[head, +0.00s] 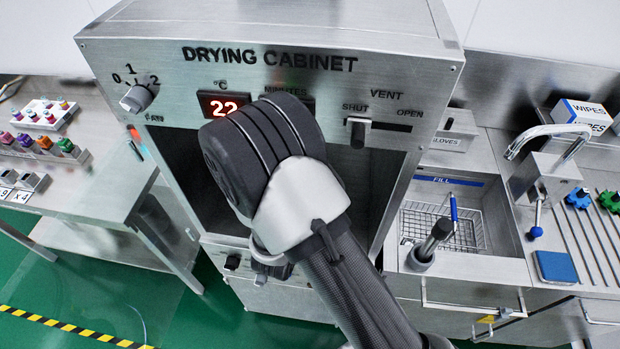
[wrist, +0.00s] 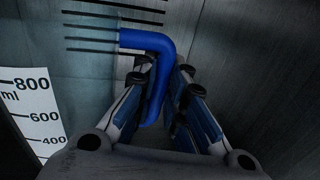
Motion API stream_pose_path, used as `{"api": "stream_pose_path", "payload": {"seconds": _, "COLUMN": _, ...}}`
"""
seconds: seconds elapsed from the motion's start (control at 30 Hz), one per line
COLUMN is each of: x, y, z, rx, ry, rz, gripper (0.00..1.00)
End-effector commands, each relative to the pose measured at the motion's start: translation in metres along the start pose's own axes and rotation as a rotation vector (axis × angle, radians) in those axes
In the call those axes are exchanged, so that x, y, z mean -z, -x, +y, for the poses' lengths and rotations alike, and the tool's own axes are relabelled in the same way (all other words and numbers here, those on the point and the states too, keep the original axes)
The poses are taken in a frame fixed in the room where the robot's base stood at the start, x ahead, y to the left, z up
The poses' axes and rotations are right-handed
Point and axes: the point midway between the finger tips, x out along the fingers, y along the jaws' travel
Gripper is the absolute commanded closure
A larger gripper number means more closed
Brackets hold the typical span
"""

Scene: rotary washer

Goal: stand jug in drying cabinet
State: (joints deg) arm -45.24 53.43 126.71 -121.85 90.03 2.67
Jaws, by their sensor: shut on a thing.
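The drying cabinet (head: 170,57) stands in the middle of the head view, its dark front opening partly covered by my arm. In the wrist view, my gripper (wrist: 162,85) is shut on the bent blue handle (wrist: 148,40) of the jug. A white scale (wrist: 30,115) marked 800, 600 and 400 ml shows at the left. The jug's body and base are mostly hidden or too dark to make out. I cannot tell whether the base touches the cabinet floor. My gripper and the jug are hidden behind my arm in the head view.
The cabinet panel has a knob (head: 137,97), a red display (head: 222,104) reading 22 and a vent slider (head: 358,130) at SHUT. A sink (head: 470,262) with a wire basket and tap (head: 545,130) is at the right. A steel bench (head: 95,190) stands left.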

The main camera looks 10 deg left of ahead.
Motion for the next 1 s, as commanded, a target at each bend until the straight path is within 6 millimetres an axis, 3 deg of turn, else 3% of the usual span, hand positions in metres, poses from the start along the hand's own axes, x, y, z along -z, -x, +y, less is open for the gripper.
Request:
{"api": "stream_pose_path", "payload": {"seconds": 0.03, "x": 0.015, "y": 0.000, "z": -0.001, "rx": 0.000, "ry": 0.003, "rz": 0.000, "gripper": 1.00}}
{"api": "stream_pose_path", "payload": {"seconds": 0.1, "x": 0.027, "y": 0.000, "z": -0.001, "rx": 0.000, "ry": 0.002, "rz": 0.000, "gripper": 1.00}}
{"api": "stream_pose_path", "payload": {"seconds": 0.37, "x": 0.049, "y": 0.000, "z": -0.002, "rx": 0.001, "ry": 0.001, "rz": -0.001, "gripper": 1.00}}
{"api": "stream_pose_path", "payload": {"seconds": 0.57, "x": 0.076, "y": 0.000, "z": -0.004, "rx": 0.001, "ry": 0.001, "rz": -0.002, "gripper": 1.00}}
{"api": "stream_pose_path", "payload": {"seconds": 0.97, "x": 0.082, "y": 0.000, "z": -0.004, "rx": 0.001, "ry": -0.001, "rz": -0.002, "gripper": 1.00}}
{"api": "stream_pose_path", "payload": {"seconds": 1.0, "x": 0.081, "y": 0.000, "z": -0.004, "rx": 0.001, "ry": 0.000, "rz": -0.001, "gripper": 0.86}}
